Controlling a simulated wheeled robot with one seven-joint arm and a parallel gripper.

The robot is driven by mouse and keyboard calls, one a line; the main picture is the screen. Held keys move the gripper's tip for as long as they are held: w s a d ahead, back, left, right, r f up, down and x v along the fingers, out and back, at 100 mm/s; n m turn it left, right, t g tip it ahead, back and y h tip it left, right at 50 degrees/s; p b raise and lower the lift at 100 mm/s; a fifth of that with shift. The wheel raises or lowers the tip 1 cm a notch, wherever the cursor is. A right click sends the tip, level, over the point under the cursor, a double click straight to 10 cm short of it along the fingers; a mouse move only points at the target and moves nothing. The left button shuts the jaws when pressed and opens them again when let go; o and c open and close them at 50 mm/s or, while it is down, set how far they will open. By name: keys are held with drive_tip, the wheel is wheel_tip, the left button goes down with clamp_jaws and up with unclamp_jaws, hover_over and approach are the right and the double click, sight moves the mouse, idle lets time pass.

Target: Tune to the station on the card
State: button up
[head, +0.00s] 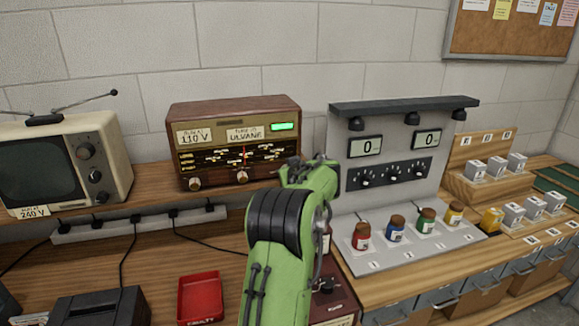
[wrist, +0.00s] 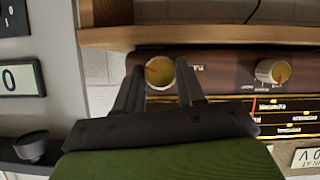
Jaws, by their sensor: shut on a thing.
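The brown radio (head: 231,128) stands on the wooden shelf. Its card (head: 245,133) seems to read "TUNE TO ULVANE". The dial (head: 215,155) has a red needle near its middle, and a green lamp (head: 285,127) is lit. The tuning knob (wrist: 158,66), with a red pointer line, sits at the radio's right end; my arm hides it in the head view. My gripper (wrist: 160,80) is shut on this knob, a finger on each side. Another knob (head: 242,177) is to its left in the head view and also shows in the wrist view (wrist: 272,72).
A television (head: 62,160) stands left of the radio and a grey panel with two displays (head: 385,150) right of it. Small jars (head: 396,230) stand before the panel. A red tray (head: 200,298) and a power strip (head: 140,222) lie below the shelf.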

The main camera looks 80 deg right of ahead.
drive_tip(key=shift+s+d+f+m+t+y+p, duration=0.15)
drive_tip(key=shift+m+t+y+p, duration=0.1)
drive_tip(key=shift+m+t+p, duration=1.4)
drive_tip(key=shift+s+f+m+t+y+p, duration=0.1)
drive_tip(key=shift+m+t+y+p, duration=0.2)
drive_tip(key=shift+m+t+p, duration=1.3)
drive_tip(key=shift+s+d+f+m+t+y+p, duration=0.2)
drive_tip(key=shift+m+t+p, duration=0.6)
drive_tip(key=shift+m, duration=1.65)
drive_tip(key=shift+w+a, duration=0.1)
drive_tip(key=shift+a, duration=0.05)
drive_tip(key=o, duration=1)
drive_tip(key=shift+o, duration=0.2)
